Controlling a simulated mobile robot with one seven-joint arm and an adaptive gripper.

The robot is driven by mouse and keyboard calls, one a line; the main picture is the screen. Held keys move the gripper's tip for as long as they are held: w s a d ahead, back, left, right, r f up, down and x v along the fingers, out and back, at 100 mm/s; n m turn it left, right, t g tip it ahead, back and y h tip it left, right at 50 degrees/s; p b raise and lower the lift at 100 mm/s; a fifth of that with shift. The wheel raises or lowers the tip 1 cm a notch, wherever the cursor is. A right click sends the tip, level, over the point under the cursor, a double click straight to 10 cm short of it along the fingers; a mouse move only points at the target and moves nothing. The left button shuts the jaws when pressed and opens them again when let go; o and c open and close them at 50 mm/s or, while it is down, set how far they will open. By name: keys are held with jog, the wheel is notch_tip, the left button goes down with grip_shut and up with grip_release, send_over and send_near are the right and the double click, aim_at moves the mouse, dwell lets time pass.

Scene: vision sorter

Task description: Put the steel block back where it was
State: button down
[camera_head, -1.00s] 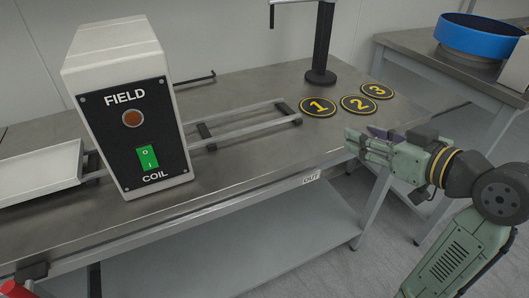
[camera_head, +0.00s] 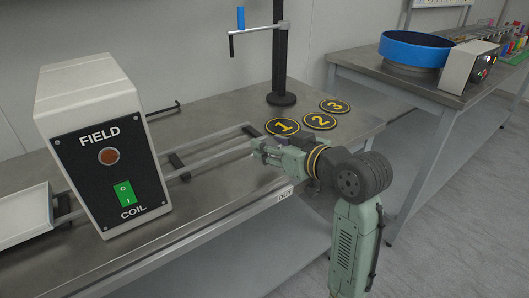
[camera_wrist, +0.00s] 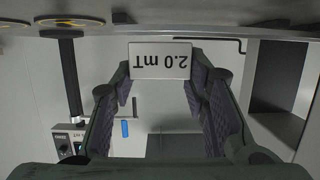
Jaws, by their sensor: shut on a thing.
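My gripper (camera_head: 260,149) is at the front of the bench, just in front of the round pad marked 1 (camera_head: 282,127). In the wrist view, which is upside down, my gripper (camera_wrist: 160,75) is shut on a pale grey block marked "2.0 mT" (camera_wrist: 160,61). It looks like the steel block; the head view does not show it clearly. Pads marked 2 (camera_head: 319,121) and 3 (camera_head: 335,106) lie to the right of and behind pad 1. No block shows on the pads in the head view.
The FIELD coil box (camera_head: 100,150) stands at left, with a rail (camera_head: 205,157) running from it towards the pads. A black post (camera_head: 280,60) with a blue-handled crank stands behind the pads. A second bench at right holds a blue bowl (camera_head: 415,52).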

jog(key=shift+w+a, duration=0.55)
jog(key=shift+a, duration=0.2)
jog(key=shift+f, duration=1.8)
jog(key=shift+f, duration=0.15)
jog(key=c, duration=0.9)
grip_release()
jog(key=shift+c, duration=0.2)
